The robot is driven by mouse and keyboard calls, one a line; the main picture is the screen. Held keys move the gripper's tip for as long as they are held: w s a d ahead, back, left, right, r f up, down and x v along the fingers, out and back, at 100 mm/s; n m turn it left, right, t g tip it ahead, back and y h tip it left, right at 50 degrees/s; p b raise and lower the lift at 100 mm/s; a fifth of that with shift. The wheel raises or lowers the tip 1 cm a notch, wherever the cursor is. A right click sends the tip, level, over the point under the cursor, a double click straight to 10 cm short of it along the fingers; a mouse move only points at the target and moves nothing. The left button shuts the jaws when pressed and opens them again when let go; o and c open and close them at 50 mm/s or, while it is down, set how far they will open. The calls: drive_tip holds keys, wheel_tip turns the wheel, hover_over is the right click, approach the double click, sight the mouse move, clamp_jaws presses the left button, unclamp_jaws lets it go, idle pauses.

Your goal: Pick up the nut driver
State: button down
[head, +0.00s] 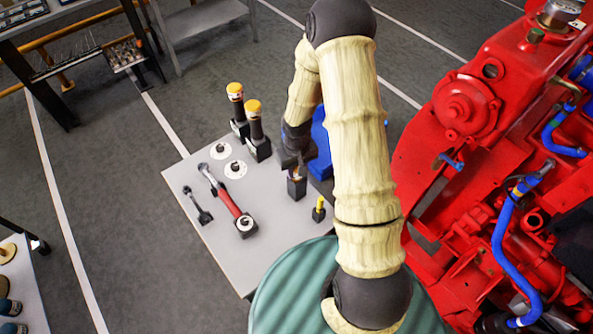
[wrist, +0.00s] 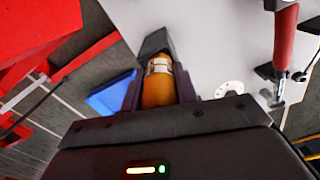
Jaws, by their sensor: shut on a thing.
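The nut driver is most likely the orange-handled tool (wrist: 158,92) with a pale band, seen in the wrist view between my two dark fingers. My gripper (wrist: 160,82) is shut on this handle. A dark block holder (wrist: 155,43) shows just beyond the handle's far end. In the head view my gripper (head: 296,160) is over the same dark holder (head: 297,188) on the grey table, and a little of the handle shows between them. The tool's lower part is hidden, so I cannot tell whether it is seated in the holder.
On the grey table (head: 205,235) are two orange-topped dark tools (head: 254,122) in blocks, a red-handled wrench (head: 228,200), a smaller wrench (head: 198,205) and a small yellow-topped item (head: 319,205). A blue object (head: 321,150) is behind my arm. The red engine (head: 465,110) stands right.

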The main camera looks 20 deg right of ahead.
drive_tip(key=shift+r, duration=0.1)
wheel_tip(320, 180, up, 18)
drive_tip(key=shift+b, duration=0.45)
idle(0.3)
drive_tip(key=c, duration=1.9)
unclamp_jaws()
drive_tip(key=shift+c, duration=0.2)
drive_tip(key=shift+w, duration=0.1)
clamp_jaws()
